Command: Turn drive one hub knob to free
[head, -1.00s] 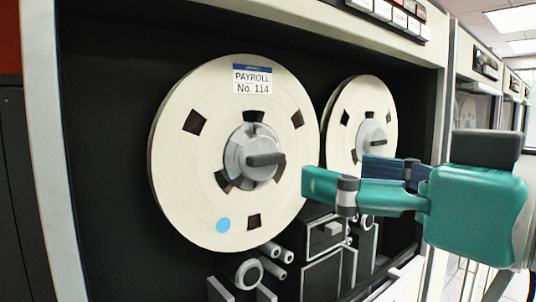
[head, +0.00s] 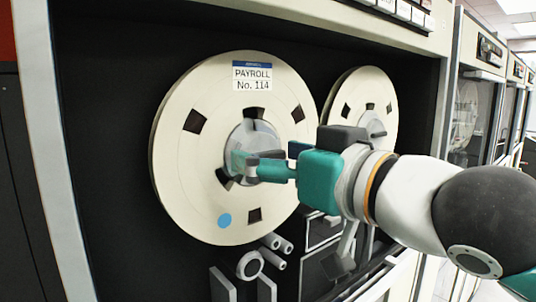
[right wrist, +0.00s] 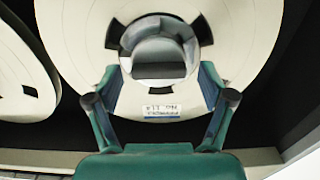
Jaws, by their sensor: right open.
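The cream tape reel labelled PAYROLL No. 114 (head: 200,95) is mounted on the drive's black face in the head view. Its grey hub (head: 250,138) is at the reel's middle, partly covered by my right gripper (head: 246,166). The hub knob (right wrist: 158,70) shows in the right wrist view as a dark grey bar lying crosswise on the hub. My right gripper (right wrist: 160,80) is open, with one teal finger on each side of the hub, apart from the knob in that view. In the head view the knob is hidden behind the gripper. My left gripper is not in view.
A second cream reel (head: 347,95) is mounted close on the right, behind my right arm. Rollers and tape-head blocks (head: 250,266) sit below the reels. Push buttons (head: 405,17) line the panel above. More cabinets (head: 485,50) stand to the right.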

